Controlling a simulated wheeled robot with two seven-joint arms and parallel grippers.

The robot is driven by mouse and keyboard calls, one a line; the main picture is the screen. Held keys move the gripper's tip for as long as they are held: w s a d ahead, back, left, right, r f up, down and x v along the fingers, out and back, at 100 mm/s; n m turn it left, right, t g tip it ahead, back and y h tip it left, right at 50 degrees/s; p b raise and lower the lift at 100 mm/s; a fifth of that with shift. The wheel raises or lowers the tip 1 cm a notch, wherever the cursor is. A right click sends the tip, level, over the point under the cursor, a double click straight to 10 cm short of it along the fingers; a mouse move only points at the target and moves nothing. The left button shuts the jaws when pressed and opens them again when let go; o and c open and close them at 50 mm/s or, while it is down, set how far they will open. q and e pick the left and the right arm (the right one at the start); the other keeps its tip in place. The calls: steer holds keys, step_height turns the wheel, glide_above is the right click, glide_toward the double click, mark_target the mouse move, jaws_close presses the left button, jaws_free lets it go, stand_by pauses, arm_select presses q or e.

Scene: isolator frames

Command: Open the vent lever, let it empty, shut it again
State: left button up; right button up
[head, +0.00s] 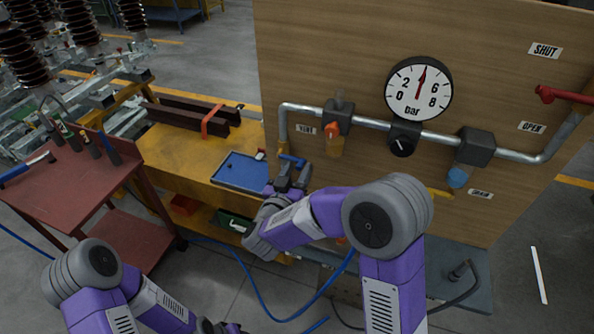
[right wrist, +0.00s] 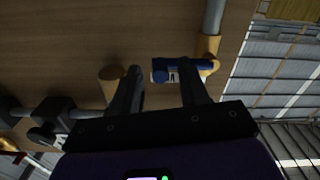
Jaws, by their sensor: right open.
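The blue vent lever (head: 292,160) sits on a brass valve (head: 283,148) at the lower end of the pipe on the board's left, near the VENT label (head: 305,130). My right gripper (head: 291,176) is open just below the lever. In the right wrist view, the lever (right wrist: 162,73) runs sideways from the brass valve (right wrist: 208,48), with one finger overlapping it; contact cannot be told. The gauge (head: 418,90) needle points just right of straight up, between 2 and 6 bar. My left gripper (head: 217,327) is partly visible at the bottom edge; its jaws are unclear.
A red lever (head: 565,95) is at the board's right, between SHUT and OPEN labels. A yellow bench (head: 180,160) with a blue tray (head: 242,171) stands left, beside a red cart (head: 75,175).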

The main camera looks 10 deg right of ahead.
steer(key=shift+w, duration=0.1)
jaws_close()
stand_by(0.4)
